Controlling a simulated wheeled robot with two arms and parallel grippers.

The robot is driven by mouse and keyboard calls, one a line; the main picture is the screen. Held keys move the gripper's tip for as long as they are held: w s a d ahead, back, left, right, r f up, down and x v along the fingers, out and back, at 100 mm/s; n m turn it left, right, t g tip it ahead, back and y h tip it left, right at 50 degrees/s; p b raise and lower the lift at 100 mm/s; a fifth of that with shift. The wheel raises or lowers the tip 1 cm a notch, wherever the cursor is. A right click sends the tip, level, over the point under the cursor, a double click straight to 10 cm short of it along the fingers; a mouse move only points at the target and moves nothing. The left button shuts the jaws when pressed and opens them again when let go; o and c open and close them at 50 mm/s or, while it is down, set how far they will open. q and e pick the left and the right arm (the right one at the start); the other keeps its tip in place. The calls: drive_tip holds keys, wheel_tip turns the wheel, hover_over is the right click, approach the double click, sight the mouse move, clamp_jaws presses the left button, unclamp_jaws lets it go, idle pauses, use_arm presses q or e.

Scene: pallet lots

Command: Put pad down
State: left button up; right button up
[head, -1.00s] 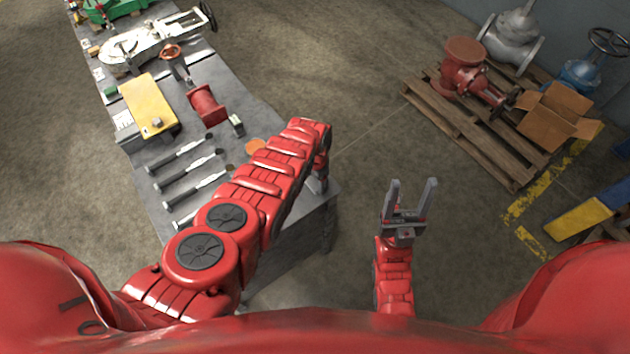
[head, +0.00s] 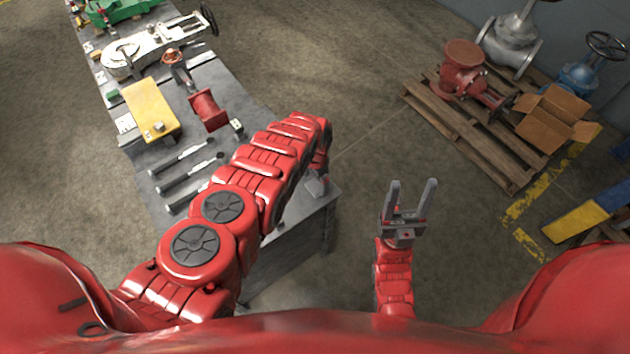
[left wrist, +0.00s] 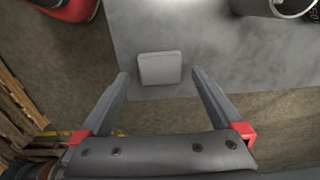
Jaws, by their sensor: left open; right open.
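The pad (left wrist: 160,68), a small light grey square, lies flat on the grey table (left wrist: 215,40) near its edge in the left wrist view. My left gripper (left wrist: 161,78) is open, its two fingers on either side of the pad with gaps between. In the head view the left gripper (head: 317,186) is mostly hidden under my red forearm at the table's near right corner, and I cannot make out the pad there. My right gripper (head: 409,205) is open and empty, over the floor to the right of the table.
The table also bears a yellow block (head: 150,108), a red cylindrical part (head: 208,110), silver-and-black tools (head: 183,158) and a white machine part (head: 150,45). A wooden pallet (head: 470,130) with a red valve (head: 465,70) and an open cardboard box (head: 553,115) stands right. Floor between is clear.

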sight(315, 187)
use_arm(q)
drive_tip(key=shift+w+r+b, duration=0.15)
drive_tip(key=shift+r+b, duration=0.15)
drive_tip(key=shift+r, duration=0.3)
wheel_tip(315, 187, up, 8)
drive_tip(key=b, duration=0.2)
drive_tip(key=shift+f, duration=0.15)
